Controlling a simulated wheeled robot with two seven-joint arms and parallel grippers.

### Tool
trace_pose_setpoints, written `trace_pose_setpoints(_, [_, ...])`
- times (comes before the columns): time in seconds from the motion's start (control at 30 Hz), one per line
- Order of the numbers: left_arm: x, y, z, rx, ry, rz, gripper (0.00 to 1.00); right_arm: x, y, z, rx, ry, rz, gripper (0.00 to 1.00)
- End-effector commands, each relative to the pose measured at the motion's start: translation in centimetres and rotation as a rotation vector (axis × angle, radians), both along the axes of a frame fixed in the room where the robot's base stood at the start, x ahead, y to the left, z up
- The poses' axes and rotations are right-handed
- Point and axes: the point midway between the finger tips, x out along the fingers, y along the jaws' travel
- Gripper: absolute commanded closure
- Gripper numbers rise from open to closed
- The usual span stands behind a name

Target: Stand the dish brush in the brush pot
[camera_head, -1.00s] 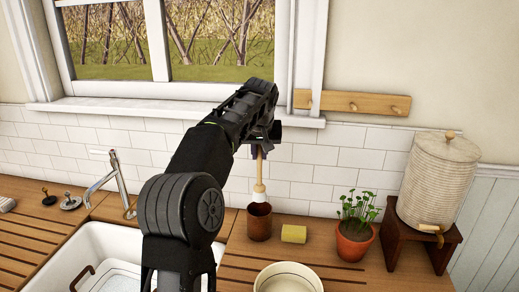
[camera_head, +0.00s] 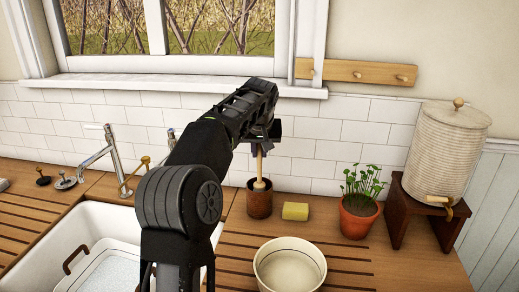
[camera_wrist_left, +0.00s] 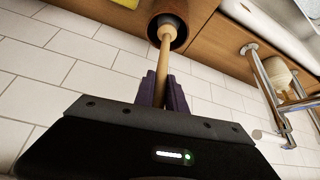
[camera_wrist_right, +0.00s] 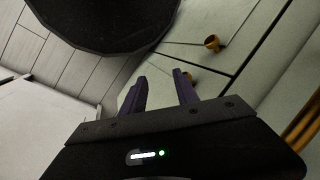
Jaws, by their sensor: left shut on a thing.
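The dish brush (camera_head: 260,172) has a wooden handle and points head down. Its head is inside the mouth of the brown brush pot (camera_head: 259,204), which stands on the wooden counter. In the left wrist view the brush handle (camera_wrist_left: 173,72) runs from my fingers into the dark pot (camera_wrist_left: 177,14). My left gripper (camera_head: 262,146) is shut on the upper handle, above the pot. Whether the brush touches the pot's bottom is hidden. My right gripper (camera_wrist_right: 160,90) shows only in its own wrist view, with its fingers apart and nothing between them.
A yellow sponge (camera_head: 295,211) lies right of the pot, with a cream bowl (camera_head: 290,266) in front. A potted plant (camera_head: 358,215) and a ribbed dispenser (camera_head: 445,160) on a wooden stand are further right. The sink (camera_head: 110,225) and tap (camera_head: 113,155) are left.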

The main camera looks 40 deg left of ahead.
Motion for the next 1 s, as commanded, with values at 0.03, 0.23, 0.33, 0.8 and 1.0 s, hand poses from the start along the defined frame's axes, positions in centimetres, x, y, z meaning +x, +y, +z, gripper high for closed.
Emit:
trace_pose_setpoints(0.03, [0.0, 0.0, -0.7, 0.001, -0.001, 0.0, 1.0, 0.0, 0.0, -0.6, 0.001, -0.001, 0.001, 0.64])
trace_pose_setpoints(0.23, [0.0, 0.0, -1.6, 0.001, -0.002, -0.001, 1.0, 0.1, 0.1, -1.2, 0.003, -0.004, 0.002, 0.64])
trace_pose_setpoints(0.33, [0.0, 0.0, -1.8, 0.001, -0.002, -0.001, 1.0, 0.2, 0.1, -1.3, 0.003, -0.004, 0.002, 0.64])
trace_pose_setpoints(0.8, [0.0, 0.0, -1.8, 0.0, -0.001, -0.001, 0.74, 0.2, 0.1, -1.3, 0.003, -0.005, 0.001, 0.64])
trace_pose_setpoints(1.0, [0.0, 0.0, -1.9, 0.001, -0.001, 0.0, 0.59, 0.2, 0.1, -1.3, 0.003, -0.005, 0.001, 0.64])
